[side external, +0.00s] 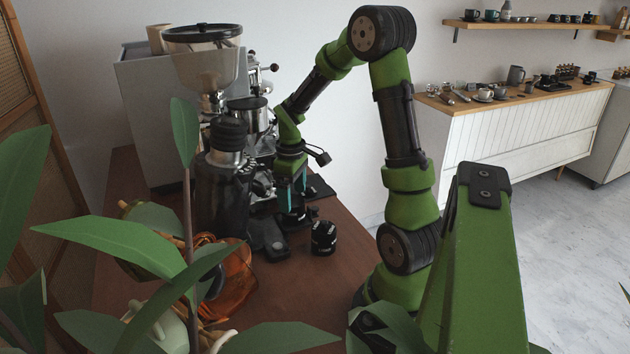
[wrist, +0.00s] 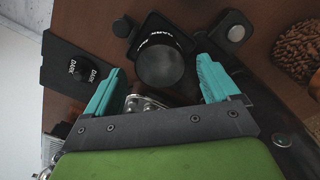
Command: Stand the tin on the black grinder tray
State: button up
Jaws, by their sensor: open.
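A short black tin (side external: 323,240) with white lettering stands upright on the brown wooden top in the side view, in front and to the right of my gripper (side external: 294,205). The black grinder tray (side external: 268,236) juts from the foot of the dark grinder, left of that tin. My gripper points down, with its teal fingers apart. In the wrist view my gripper (wrist: 160,67) is open around a dark round-topped object (wrist: 165,72) with white lettering beyond it. A small black piece marked DARK (wrist: 83,70) shows at left. I cannot tell which of these matches the side-view tin.
A black mat (wrist: 62,92) lies near the left edge of the wooden top. The dark grinder (side external: 222,195) and the pale coffee machine (side external: 150,115) stand left of my gripper. An orange glass vessel (side external: 235,285) and leaves crowd the front left.

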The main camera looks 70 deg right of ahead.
notch_tip(320, 180, up, 8)
jog(key=shift+f, duration=0.25)
jog(key=shift+a, duration=0.1)
jog(key=s+a+r+m+t, duration=0.1)
jog(key=s+a+r+t, duration=0.1)
jog(key=a, duration=0.6)
jog(key=s+a+r+m+t+y, duration=0.1)
jog(key=a+r, duration=0.3)
jog(key=a, duration=0.4)
jog(key=s+a+r+m+t+y, duration=0.1)
jog(key=s+a+r+m+t, duration=0.1)
jog(key=a, duration=0.5)
jog(key=shift+s+a+r+t, duration=0.45)
jog(key=shift+s+t, duration=0.1)
jog(key=shift+t, duration=0.55)
